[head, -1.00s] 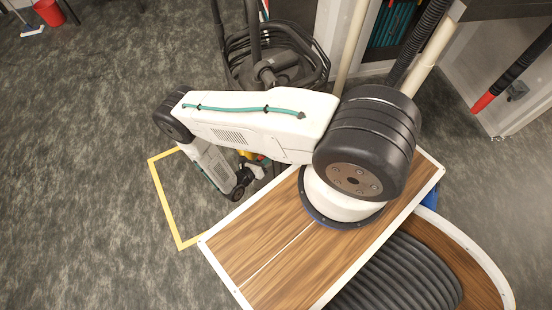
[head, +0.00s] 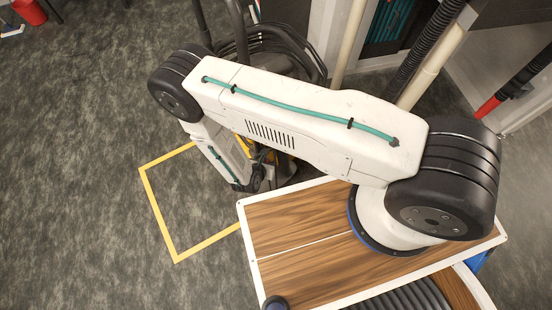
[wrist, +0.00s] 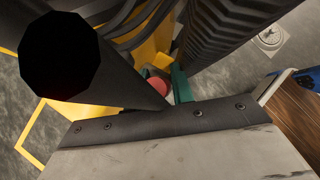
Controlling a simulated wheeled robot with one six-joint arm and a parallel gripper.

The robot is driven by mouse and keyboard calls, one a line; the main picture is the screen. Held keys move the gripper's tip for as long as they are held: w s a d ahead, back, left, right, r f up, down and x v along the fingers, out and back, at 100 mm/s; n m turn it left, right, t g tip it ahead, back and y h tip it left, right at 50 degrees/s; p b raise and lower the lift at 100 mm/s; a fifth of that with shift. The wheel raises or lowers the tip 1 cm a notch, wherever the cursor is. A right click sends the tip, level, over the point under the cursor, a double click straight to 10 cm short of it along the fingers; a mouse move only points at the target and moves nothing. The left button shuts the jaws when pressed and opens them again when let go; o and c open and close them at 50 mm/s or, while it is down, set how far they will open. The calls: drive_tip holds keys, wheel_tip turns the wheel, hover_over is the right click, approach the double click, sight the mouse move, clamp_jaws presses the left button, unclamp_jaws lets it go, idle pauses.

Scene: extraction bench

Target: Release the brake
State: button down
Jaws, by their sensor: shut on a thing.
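A red rounded knob (wrist: 157,87), which I take for the brake control, shows in the wrist view beside yellow machine parts (wrist: 150,55). A dark tube partly covers it. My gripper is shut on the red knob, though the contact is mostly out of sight. In the head view my arm reaches down at the dark machine with hoses (head: 293,52), and a little yellow shows behind my wrist; my gripper's tips are hidden there.
A thick dark tube (wrist: 110,75) passes close in front of the wrist camera, and a ribbed hose (wrist: 215,35) rises at right. Pale pipes (head: 425,65) stand at the back right. A yellow floor outline (head: 157,215) lies left, with open floor around it.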

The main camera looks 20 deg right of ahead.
drive_tip(key=shift+w, duration=0.1)
idle(0.4)
drive_tip(key=c, duration=1.3)
unclamp_jaws()
drive_tip(key=shift+o, duration=0.5)
drive_tip(key=shift+d, duration=0.1)
drive_tip(key=v, duration=0.8)
